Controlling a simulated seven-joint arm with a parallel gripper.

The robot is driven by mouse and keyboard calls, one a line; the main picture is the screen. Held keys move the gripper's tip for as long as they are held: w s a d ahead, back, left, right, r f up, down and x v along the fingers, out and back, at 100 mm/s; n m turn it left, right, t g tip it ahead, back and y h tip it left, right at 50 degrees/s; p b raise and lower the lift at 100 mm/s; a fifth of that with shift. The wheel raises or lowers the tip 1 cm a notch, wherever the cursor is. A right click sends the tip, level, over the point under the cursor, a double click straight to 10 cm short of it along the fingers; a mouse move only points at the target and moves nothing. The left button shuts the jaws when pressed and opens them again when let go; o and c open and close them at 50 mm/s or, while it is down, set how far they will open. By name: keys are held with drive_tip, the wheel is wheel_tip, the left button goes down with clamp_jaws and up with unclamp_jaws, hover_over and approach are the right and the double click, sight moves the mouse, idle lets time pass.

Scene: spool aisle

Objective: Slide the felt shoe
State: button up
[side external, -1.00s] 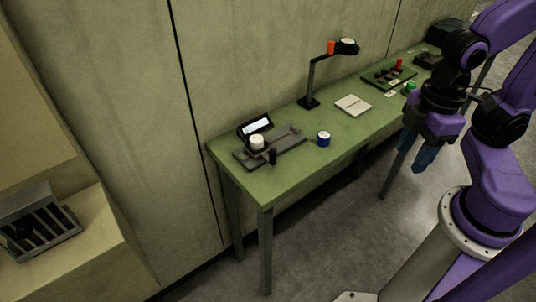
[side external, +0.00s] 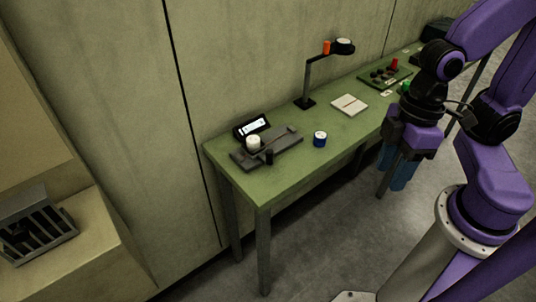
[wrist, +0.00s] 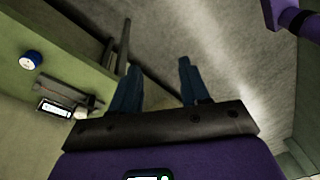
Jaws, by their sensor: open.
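A dark grey slotted base (side external: 276,149) lies on the green bench near its left end, with a small lit display (side external: 252,126) at its back. A white cylinder (side external: 253,142) and a small black upright piece (side external: 269,157) stand on or by it. I cannot tell which part is the felt shoe. In the wrist view the base (wrist: 66,91) and display (wrist: 54,109) are at the left. My gripper (side external: 397,170) is open and empty off the bench's front edge, right of the base and well apart from it. Its two blue fingers (wrist: 158,70) point over the floor in the wrist view.
A blue spool with a white top (side external: 320,139) stands right of the base. A lamp on a black stand (side external: 307,84), a pale pad (side external: 349,104) and a green board with knobs (side external: 384,77) are farther along the green bench (side external: 290,178). A slatted grey box (side external: 38,232) sits at far left.

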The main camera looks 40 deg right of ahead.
drive_tip(key=w+a+f+m+y, duration=0.1)
drive_tip(key=a+f+m+y, duration=0.15)
drive_tip(key=a, duration=0.45)
drive_tip(key=w+a+f+m+y, duration=0.1)
drive_tip(key=a+f+m, duration=0.15)
drive_tip(key=a, duration=0.55)
drive_tip(key=w+a+f+m+t, duration=0.3)
drive_tip(key=w+a+f+t, duration=0.1)
drive_tip(key=a+f, duration=0.15)
drive_tip(key=m+t+h, duration=0.6)
drive_tip(key=t+h, duration=0.3)
drive_tip(key=t, duration=0.5)
approach(272, 157)
drive_tip(key=x, duration=1.1)
drive_tip(key=shift+r, duration=0.1)
drive_tip(key=shift+c, duration=0.4)
